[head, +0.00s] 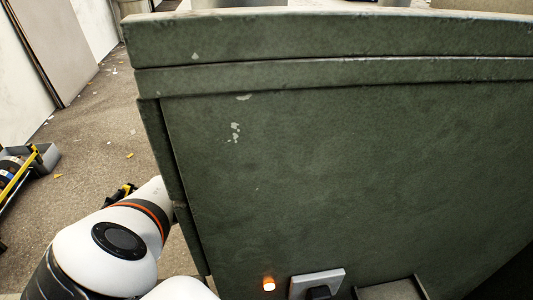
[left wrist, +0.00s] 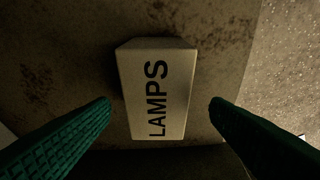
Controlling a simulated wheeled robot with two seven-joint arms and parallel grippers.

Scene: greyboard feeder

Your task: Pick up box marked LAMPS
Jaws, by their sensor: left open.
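A pale box marked LAMPS (left wrist: 177,100) lies in the middle of the left wrist view on a brown, stained surface (left wrist: 60,70). Its black lettering runs lengthwise up the picture. My left gripper (left wrist: 160,104) is open, with one green finger on each side of the box and a gap on both sides. I cannot tell how far above the box the fingers are. In the head view my white left arm reaches down beside the green cabinet; the gripper and the box are hidden there. My right gripper is not in view.
A large dark green cabinet (head: 350,160) fills most of the head view, close to my left arm. A grey socket (head: 317,281) and a lit orange lamp (head: 269,284) are low on it. A grey tray (head: 42,158) stands at the left; littered floor (head: 100,110) lies between.

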